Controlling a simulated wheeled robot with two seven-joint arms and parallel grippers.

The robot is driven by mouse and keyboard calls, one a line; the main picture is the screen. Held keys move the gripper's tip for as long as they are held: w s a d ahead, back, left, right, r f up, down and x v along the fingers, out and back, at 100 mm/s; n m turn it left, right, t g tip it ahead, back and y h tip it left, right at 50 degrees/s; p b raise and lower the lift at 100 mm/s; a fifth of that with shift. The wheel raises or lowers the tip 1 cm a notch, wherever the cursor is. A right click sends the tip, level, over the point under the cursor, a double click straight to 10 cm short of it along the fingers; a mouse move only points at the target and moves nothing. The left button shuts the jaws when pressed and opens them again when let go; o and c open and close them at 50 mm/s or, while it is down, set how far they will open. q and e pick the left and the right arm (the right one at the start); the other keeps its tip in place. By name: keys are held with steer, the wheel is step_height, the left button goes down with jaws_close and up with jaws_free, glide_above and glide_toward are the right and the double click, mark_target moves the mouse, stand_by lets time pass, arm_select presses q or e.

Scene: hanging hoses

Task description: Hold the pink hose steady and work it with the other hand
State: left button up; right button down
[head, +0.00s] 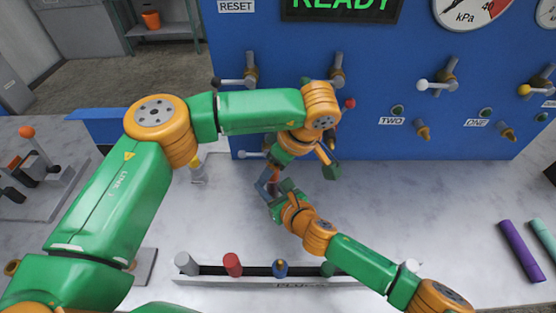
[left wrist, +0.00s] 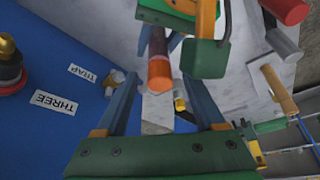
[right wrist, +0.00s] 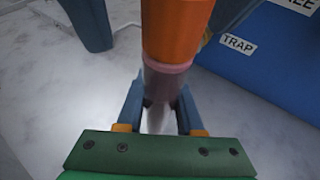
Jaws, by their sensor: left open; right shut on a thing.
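The pink hose (right wrist: 160,82) shows in the right wrist view as a dull pink tube below a wide orange part (right wrist: 178,25). My right gripper (right wrist: 160,100) is shut on the pink tube. In the left wrist view, the orange end (left wrist: 159,73) of a reddish tube appears between the spread blue fingers of my left gripper (left wrist: 160,88), which is open. The green body of my right gripper shows just beyond it. In the head view both grippers are close together low before the blue panel, my left arm above; the arms mostly hide the hose there.
The blue panel (head: 360,135) with valve levers and labels stands behind. A plug rack (head: 225,279) holding several coloured plugs lies in front. A purple tube (head: 520,250) and a teal tube (head: 543,243) lie at right. The bench between rack and tubes is partly clear.

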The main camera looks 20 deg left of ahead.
arm_select(q)
jaws_close()
steer(key=shift+r, duration=0.65)
stand_by(0.4)
steer(key=shift+r, duration=2.3)
steer(key=shift+r, duration=0.1)
steer(key=shift+r, duration=1.4)
arm_select(e)
steer(key=shift+c, duration=2.3)
jaws_free()
